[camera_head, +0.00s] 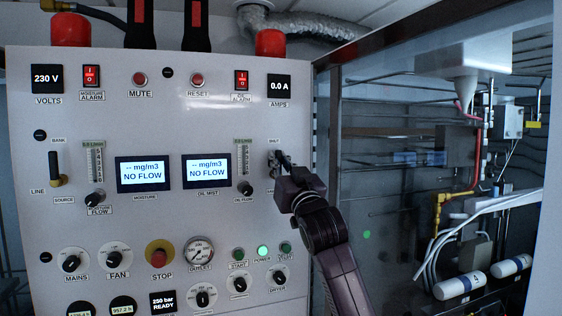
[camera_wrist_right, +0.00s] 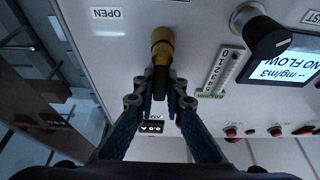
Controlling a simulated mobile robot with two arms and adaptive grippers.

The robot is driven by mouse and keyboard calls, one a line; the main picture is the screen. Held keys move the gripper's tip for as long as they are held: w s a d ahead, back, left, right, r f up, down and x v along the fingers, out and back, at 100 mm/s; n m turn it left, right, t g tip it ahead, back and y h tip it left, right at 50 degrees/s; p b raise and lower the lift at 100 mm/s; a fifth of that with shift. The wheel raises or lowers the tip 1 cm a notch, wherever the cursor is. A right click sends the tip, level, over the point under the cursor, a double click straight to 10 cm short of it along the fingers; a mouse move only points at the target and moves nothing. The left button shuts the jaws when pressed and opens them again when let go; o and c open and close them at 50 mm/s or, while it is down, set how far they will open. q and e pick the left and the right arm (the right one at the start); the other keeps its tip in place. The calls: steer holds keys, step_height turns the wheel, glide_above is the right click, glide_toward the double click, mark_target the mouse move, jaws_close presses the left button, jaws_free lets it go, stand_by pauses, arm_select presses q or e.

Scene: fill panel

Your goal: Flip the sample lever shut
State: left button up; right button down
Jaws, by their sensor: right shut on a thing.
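The sample lever has a brass fitting (camera_wrist_right: 162,45) on the white panel, with a black handle (camera_wrist_right: 160,84) running from it toward the bottom of the right wrist view, the side where the amps display shows. My right gripper (camera_wrist_right: 160,98) is shut on the black handle, with one finger on each side. In the head view, my right gripper (camera_head: 281,159) is at the panel's right side and hides most of the lever. A small label (camera_head: 274,141), seemingly "SHUT", is just above it. An "OPEN" label (camera_wrist_right: 105,13) shows beside the brass fitting. My left gripper is not in view.
The white panel (camera_head: 140,235) carries knobs, switches and two "NO FLOW" screens (camera_head: 207,170). A black flow knob (camera_head: 245,187) sits close to my gripper, left and below. Another lever (camera_head: 54,168) is at far left. An open bay with pipes (camera_head: 440,200) lies right.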

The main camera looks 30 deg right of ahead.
steer(key=c, duration=2)
jaws_free()
steer(key=shift+o, duration=0.2)
steer(key=v, duration=1.2)
steer(key=shift+a, duration=0.1)
